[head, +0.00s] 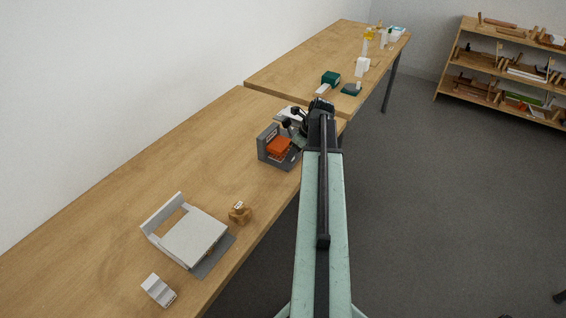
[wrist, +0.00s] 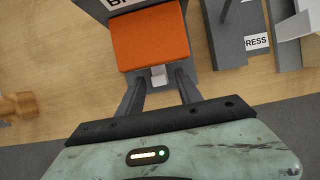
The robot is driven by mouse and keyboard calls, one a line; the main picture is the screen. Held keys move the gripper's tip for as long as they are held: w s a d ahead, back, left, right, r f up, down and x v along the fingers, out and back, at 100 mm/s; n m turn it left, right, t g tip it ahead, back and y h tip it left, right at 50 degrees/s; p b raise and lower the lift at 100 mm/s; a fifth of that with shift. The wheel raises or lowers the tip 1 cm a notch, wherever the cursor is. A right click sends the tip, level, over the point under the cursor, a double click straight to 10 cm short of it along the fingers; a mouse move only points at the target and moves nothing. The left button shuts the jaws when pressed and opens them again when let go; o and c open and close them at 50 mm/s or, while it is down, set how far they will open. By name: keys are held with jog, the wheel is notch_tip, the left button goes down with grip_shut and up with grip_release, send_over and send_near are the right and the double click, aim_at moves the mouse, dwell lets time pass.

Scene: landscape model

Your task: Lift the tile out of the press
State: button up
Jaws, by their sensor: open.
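The press, labelled PRESS (wrist: 257,42), is at the upper right of the wrist view, cut off by the frame edge. It has dark grey bars and light grey parts (wrist: 292,24). I cannot make out the tile in it for certain. My gripper (wrist: 159,78) is open. Its two fingers point at an orange block (wrist: 149,37) in a dark grey holder, left of the press. A small light grey tab (wrist: 158,73) at the block's near edge shows between the fingertips; contact cannot be told. In the head view my gripper (head: 292,118) is beside the orange block (head: 279,146).
A light grey tray-like stand (head: 195,238), a small brown object (head: 239,213) and a grey stepped block (head: 158,290) are on the near table. A green box (head: 331,78) is on the far table. The near table's left side is clear.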

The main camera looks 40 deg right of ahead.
jog(key=shift+c, duration=0.3)
grip_shut()
jog(key=shift+r+p, duration=0.75)
jog(key=shift+p, duration=0.1)
jog(key=shift+a, duration=0.1)
jog(key=shift+s+a, duration=1)
jog(key=shift+s, duration=0.35)
jog(key=shift+s+a, duration=0.95)
jog(key=shift+s, duration=0.35)
jog(key=shift+s+a, duration=1)
jog(key=shift+s, duration=0.35)
notch_tip(320, 180, up, 6)
jog(key=p, duration=0.6)
